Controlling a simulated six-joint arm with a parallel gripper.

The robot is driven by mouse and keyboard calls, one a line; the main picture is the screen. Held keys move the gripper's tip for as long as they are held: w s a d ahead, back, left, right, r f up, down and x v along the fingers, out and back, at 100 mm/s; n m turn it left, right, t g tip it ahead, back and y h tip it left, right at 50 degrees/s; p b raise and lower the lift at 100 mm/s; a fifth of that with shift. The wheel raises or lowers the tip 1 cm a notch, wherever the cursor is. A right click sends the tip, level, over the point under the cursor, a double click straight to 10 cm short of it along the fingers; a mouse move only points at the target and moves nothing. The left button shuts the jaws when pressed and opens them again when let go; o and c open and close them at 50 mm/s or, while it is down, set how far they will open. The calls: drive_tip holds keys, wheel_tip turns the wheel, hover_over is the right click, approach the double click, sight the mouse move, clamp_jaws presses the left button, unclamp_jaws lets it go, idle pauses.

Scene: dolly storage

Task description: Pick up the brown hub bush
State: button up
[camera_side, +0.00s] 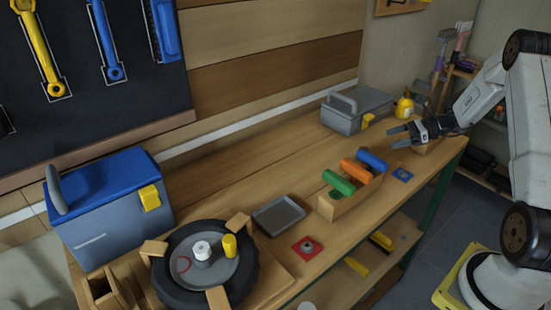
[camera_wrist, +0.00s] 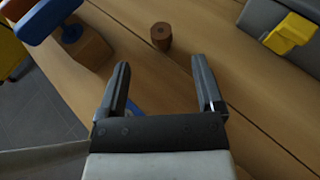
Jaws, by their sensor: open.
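The brown hub bush (camera_wrist: 161,37) is a short brown cylinder with a hole in its top, standing upright on the wooden bench (camera_wrist: 215,35). In the wrist view it lies just beyond my fingertips, roughly centred between them and apart from both. My gripper (camera_wrist: 160,70) is open with nothing between its fingers. In the side view my gripper (camera_side: 396,136) hangs over the far right part of the bench. I cannot make out the bush in the side view.
A grey toolbox with a yellow latch (camera_side: 352,110) stands behind my gripper. A wooden block with green, orange and blue handles (camera_side: 350,200) stands nearer the camera. A wheel (camera_side: 175,285) and blue toolbox (camera_side: 110,205) are left.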

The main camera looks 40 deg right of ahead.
wheel_tip(320, 180, down, 2)
drive_tip(key=shift+f, duration=0.1)
drive_tip(key=shift+x, duration=3.9)
clamp_jaws()
